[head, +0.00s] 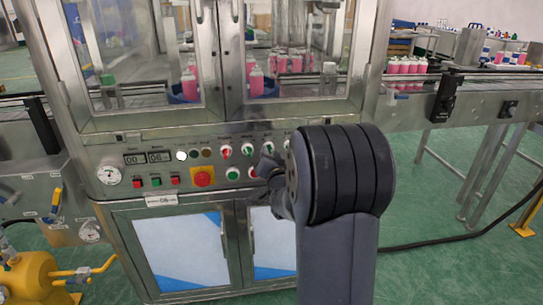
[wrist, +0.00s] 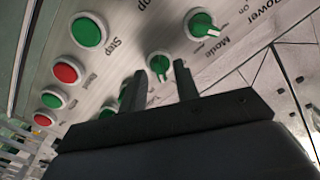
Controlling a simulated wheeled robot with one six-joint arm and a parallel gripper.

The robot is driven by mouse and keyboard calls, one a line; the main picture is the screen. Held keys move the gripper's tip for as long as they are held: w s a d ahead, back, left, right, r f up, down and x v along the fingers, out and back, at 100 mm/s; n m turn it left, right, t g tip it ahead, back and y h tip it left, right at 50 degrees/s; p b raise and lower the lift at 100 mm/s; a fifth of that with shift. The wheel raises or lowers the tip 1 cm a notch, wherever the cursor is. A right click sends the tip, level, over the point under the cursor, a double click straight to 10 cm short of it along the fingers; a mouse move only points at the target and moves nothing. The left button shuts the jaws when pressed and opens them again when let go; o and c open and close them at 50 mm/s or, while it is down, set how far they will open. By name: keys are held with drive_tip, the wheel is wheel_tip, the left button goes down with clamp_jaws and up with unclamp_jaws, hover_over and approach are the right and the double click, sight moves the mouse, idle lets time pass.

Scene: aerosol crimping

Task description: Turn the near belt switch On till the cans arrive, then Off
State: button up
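The control panel (head: 130,173) of the crimping machine carries rows of knobs, buttons and lamps. In the wrist view a green rotary knob (wrist: 158,65) with a pale pointer lies between and just beyond my fingertips. I cannot read which switch it is, or tell whether the fingers touch it. My gripper (wrist: 160,78) is open, with a gap between its fingers. In the head view my gripper (head: 268,168) is close to the panel, partly hidden by my arm. Pink cans (head: 405,66) stand on the right-hand conveyor (head: 480,88), and more pink cans (head: 256,82) are behind the machine's glass.
Another green knob (wrist: 201,24) is close by. Green (wrist: 88,30) and red (wrist: 66,73) push buttons sit to the left in the wrist view. A red emergency stop (head: 203,177) is left of my gripper. A yellow pump (head: 35,280) stands at lower left.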

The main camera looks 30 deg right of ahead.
drive_tip(key=shift+c, duration=0.3)
clamp_jaws()
drive_tip(key=shift+f+n+b, duration=0.1)
drive_tip(key=shift+n+b, duration=0.2)
drive_tip(key=shift+b, duration=0.15)
drive_tip(key=shift+a+n+b, duration=0.1)
drive_tip(key=shift+n+b, duration=5.3)
drive_tip(key=shift+n, duration=0.3)
